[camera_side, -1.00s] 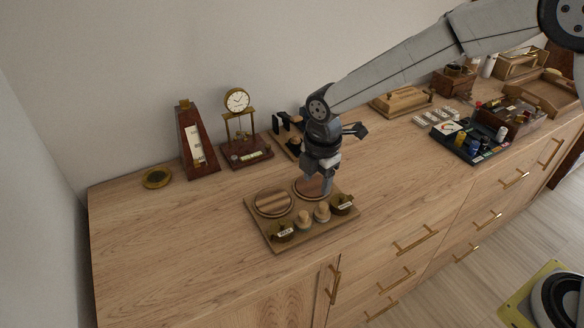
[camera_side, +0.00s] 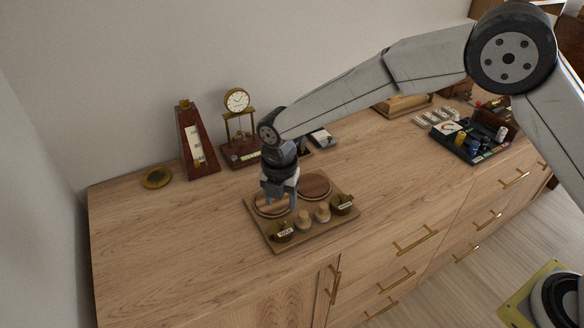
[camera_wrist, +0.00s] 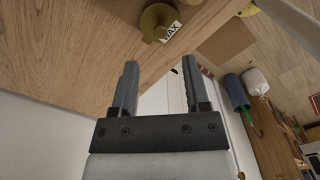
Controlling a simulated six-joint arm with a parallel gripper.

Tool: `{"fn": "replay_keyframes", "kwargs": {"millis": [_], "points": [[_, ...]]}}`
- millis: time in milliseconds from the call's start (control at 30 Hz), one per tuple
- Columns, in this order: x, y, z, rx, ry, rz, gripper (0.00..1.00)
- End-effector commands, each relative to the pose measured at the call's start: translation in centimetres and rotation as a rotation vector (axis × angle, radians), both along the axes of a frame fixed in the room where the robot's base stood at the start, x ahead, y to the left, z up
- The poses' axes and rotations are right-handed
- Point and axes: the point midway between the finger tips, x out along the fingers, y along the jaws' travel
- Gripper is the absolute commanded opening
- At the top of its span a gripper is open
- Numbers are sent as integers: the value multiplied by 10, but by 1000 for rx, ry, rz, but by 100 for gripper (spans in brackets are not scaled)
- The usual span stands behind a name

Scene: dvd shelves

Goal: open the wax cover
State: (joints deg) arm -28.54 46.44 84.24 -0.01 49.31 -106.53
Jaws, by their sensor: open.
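A small round brass-coloured pot (camera_wrist: 157,20) with a label reading WAX shows at the top of the wrist view. In the side view, a brass pot with a white label (camera_side: 281,231) sits at the front left corner of a wooden board (camera_side: 263,236); its lettering is too small to read surely. Two round wooden discs lie on the board, one at left (camera_side: 262,207) and one at right (camera_side: 314,186). My gripper (camera_side: 282,206) points down over the left disc, behind the left pot. It is open, and nothing shows between its fingers (camera_wrist: 160,68).
Two light wooden knobs (camera_side: 313,216) and a second labelled brass pot (camera_side: 342,204) stand along the board's front. A metronome (camera_side: 197,145), a clock (camera_side: 238,101) and a brass disc (camera_side: 157,177) stand behind. The dresser top left of the board is clear.

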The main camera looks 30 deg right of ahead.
Motion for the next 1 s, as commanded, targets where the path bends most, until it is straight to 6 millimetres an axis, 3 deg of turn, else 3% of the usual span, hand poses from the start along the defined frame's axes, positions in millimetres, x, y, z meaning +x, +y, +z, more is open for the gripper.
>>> {"fn": "replay_keyframes", "kwargs": {"millis": [433,867,900,1000], "points": [[0,0,-52,-1,1,-1,60],[0,0,-61,0,-1,-2,60],[0,0,-61,0,-1,-2,53],[0,0,-61,0,-1,-1,22]]}}
